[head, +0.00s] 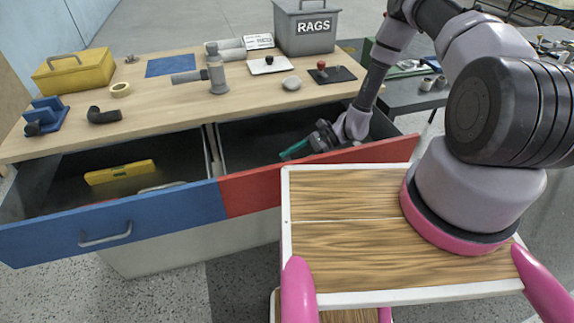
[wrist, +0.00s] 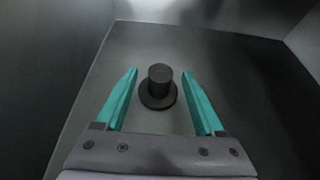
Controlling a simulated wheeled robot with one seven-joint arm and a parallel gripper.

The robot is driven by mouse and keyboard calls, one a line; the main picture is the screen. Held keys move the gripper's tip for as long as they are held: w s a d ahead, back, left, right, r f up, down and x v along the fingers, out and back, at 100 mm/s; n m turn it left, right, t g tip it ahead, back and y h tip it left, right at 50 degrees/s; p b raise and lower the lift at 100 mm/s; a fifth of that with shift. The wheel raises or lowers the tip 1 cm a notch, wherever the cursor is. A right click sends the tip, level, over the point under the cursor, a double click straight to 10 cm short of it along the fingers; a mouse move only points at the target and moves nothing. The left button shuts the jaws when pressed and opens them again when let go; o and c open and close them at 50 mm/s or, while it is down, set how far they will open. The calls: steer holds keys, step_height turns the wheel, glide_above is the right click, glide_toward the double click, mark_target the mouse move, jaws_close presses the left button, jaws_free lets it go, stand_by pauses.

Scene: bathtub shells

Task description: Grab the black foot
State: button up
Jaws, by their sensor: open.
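The black foot (wrist: 158,90) stands upright on the drawer floor in the wrist view, a short cylinder on a wider round base. My gripper (wrist: 160,90) is open, with one teal finger on each side of the foot. The fingers look apart from it, with a gap on both sides. In the head view my gripper (head: 292,152) reaches down into the open red-fronted drawer (head: 310,175). The foot is hidden there by the drawer front and my arm.
The blue-fronted drawer (head: 110,222) is also open and holds a yellow level (head: 120,173). The wooden benchtop (head: 185,105) above carries a yellow toolbox (head: 75,73), a grey rags box (head: 305,28) and small parts. Drawer walls surround my gripper.

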jaws_close()
